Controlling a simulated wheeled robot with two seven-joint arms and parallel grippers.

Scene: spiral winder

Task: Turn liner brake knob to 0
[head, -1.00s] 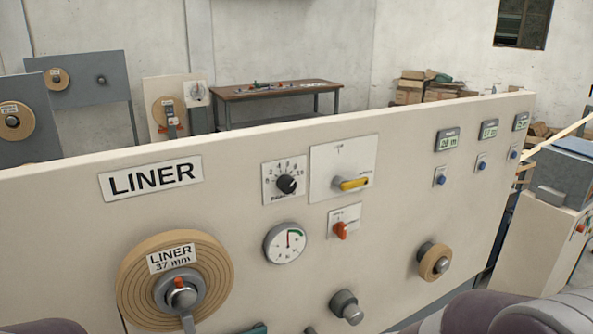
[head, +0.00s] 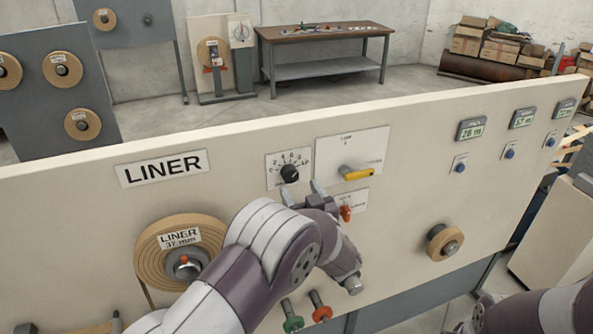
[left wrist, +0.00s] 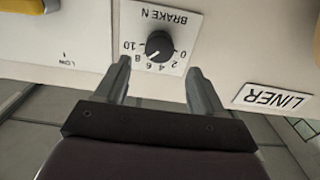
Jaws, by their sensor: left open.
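The liner brake knob (head: 289,173) is a round black knob on a white dial plate (head: 272,161), right of the LINER sign. In the left wrist view the knob (left wrist: 158,45) appears upside down, with numbers from 0 to 10. Its white pointer mark seems to point near 6, though it is small. My left gripper (head: 302,191) is open and empty, just below the dial plate and apart from the knob. In the left wrist view the two fingertips (left wrist: 161,68) stand either side of the knob's lower side. My right gripper is out of view.
A yellow-handled switch (head: 358,174) sits close to the right of the knob. A red switch (head: 345,214) is just right of my left gripper. The liner roll (head: 155,245) juts out at the lower left.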

